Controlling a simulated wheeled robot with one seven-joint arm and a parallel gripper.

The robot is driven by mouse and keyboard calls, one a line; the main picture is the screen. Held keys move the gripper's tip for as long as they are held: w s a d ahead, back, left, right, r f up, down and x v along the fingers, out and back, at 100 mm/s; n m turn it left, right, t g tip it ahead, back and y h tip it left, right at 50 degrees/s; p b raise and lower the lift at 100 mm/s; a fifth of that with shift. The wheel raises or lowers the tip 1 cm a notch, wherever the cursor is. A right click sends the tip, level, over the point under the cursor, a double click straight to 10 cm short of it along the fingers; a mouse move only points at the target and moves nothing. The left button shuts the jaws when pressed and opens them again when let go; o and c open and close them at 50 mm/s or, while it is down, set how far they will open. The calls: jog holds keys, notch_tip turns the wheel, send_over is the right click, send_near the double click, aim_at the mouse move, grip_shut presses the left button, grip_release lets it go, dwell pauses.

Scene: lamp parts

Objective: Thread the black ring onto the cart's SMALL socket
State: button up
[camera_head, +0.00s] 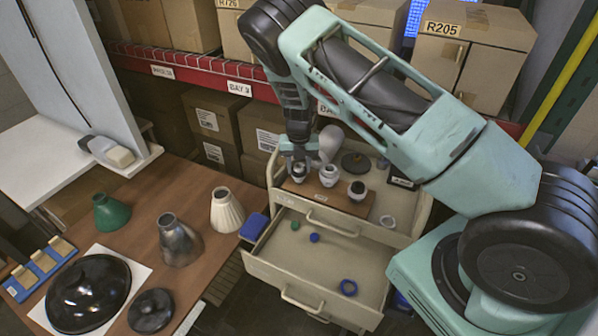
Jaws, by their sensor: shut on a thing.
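The beige cart (262,172) stands in the middle, with a wooden board (318,200) on its top. Several pale socket-like parts stand on the board: one at the left directly under my gripper, a middle one (328,176), and a dark-topped one (357,191) at the right. My gripper (299,167) points down at the left end of the board and is shut on a small dark thing that looks like the black ring, mostly hidden by the fingers. I cannot tell whether it is around the left socket or just above it. Socket sizes are hard to compare.
A brown table (205,255) with lampshades stands left.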

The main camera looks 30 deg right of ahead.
jog(key=shift+s+f, duration=0.2)
jog(key=shift+f, duration=0.05)
jog(key=shift+r+m+p, duration=0.1)
jog(key=shift+m+p, duration=0.55)
jog(key=shift+m, duration=0.25)
jog(key=shift+s+m+p, duration=0.1)
jog(key=shift+m+p, duration=0.2)
jog(key=shift+p, duration=0.05)
jog(key=shift+p, duration=0.35)
jog(key=o, duration=1)
jog(key=shift+w, duration=0.2)
